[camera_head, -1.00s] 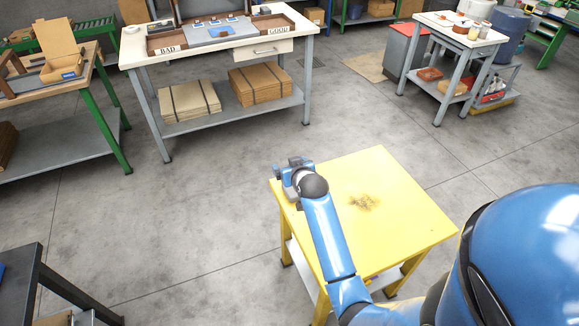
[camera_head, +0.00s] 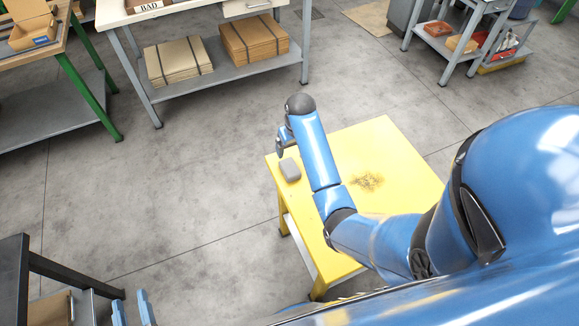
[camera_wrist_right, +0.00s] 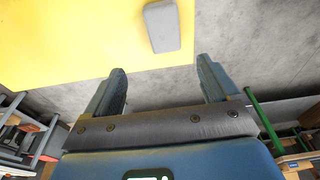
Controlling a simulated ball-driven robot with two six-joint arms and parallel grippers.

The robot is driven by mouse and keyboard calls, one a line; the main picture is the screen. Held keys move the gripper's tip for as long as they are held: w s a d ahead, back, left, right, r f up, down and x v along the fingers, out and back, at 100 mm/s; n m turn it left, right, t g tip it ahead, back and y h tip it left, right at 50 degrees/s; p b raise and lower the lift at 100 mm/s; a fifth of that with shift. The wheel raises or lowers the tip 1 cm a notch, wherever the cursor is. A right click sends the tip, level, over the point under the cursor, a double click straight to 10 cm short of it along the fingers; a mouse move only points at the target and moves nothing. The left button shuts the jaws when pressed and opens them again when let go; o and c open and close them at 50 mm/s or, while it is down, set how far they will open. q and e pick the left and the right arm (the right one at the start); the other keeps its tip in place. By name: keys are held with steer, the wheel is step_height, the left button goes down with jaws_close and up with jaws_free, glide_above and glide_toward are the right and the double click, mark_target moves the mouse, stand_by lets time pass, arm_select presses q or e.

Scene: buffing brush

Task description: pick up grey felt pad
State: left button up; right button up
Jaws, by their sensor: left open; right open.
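The grey felt pad (camera_head: 290,170) is a small rounded block lying on the yellow table (camera_head: 394,159) near its left edge. In the right wrist view the pad (camera_wrist_right: 162,26) lies beyond the fingertips, close to the table's edge. My right gripper (camera_head: 281,143) is beside the pad on its far side and apart from it. In its wrist view the right gripper (camera_wrist_right: 161,72) is open, with nothing between its fingers. My left gripper (camera_head: 132,309) shows only its two spread fingertips at the bottom left; it is open and empty, away from the yellow table.
A dark stain (camera_head: 368,181) marks the yellow tabletop. A workbench with bundled cardboard (camera_head: 178,62) on its lower shelf stands at the back. A dark table (camera_head: 14,280) is at the lower left. Bare floor lies between them. My right arm crosses the yellow table.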

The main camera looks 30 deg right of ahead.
glide_above(290, 167)
steer(key=f, duration=0.5)
steer(key=shift+s+d+f, duration=0.25)
steer(key=shift+d, duration=0.15)
steer(key=shift+a+f, duration=0.2)
steer(key=shift+f, duration=0.35)
steer(key=shift+w+a+f, duration=0.1)
steer(key=shift+f, duration=1)
steer(key=shift+w+a+f, duration=0.1)
steer(key=shift+f, duration=0.95)
steer(key=shift+f, duration=0.25)
steer(key=c, duration=1.1)
steer(key=shift+r, duration=0.15)
steer(key=shift+c, duration=0.2)
step_height(290, 167, up, 20)
steer(key=shift+r, duration=0.15)
